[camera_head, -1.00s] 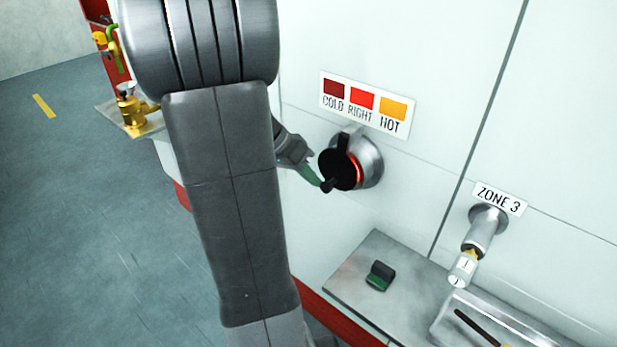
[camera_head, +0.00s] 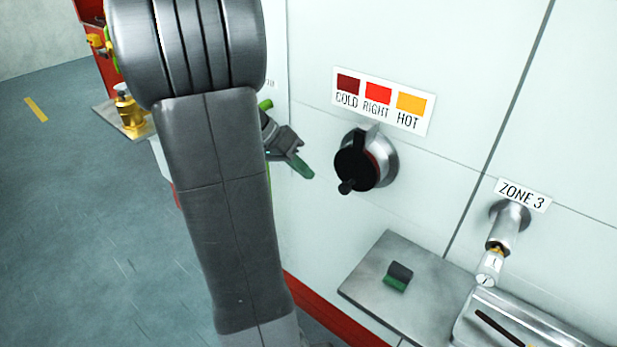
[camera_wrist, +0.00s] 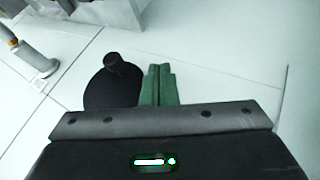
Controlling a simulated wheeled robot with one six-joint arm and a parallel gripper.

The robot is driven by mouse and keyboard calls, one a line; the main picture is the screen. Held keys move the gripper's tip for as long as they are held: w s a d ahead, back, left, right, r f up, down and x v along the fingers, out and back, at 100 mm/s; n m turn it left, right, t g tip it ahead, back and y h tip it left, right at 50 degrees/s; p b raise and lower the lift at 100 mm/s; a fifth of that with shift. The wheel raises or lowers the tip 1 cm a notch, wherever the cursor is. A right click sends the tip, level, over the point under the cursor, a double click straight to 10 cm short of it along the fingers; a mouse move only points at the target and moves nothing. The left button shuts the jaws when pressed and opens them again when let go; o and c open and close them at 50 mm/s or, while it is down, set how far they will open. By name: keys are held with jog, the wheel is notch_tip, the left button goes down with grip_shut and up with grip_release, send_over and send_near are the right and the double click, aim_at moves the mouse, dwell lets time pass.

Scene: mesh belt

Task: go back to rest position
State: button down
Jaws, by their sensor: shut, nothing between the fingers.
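My gripper (camera_head: 302,168) is at the left of the black-capped round fixture (camera_head: 352,170) on the white wall, with a gap between them. Its green fingers are together with nothing between them; they also show in the wrist view (camera_wrist: 159,84). In the wrist view the black cap with its small knob (camera_wrist: 112,85) appears just left of the fingers. My arm hides part of the wall and floor in the head view.
A COLD RIGHT HOT sign (camera_head: 380,100) is above the fixture. A ZONE 3 pipe (camera_head: 510,222) juts out at right. Below, a metal shelf (camera_head: 425,310) holds a small green-and-black block (camera_head: 398,276) and a tray (camera_head: 470,322). Open floor (camera_head: 80,230) is at left.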

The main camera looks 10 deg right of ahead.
jog(key=s+v, duration=0.1)
jog(key=v, duration=0.6)
jog(key=shift+w+r, duration=0.4)
jog(key=shift+r, duration=0.1)
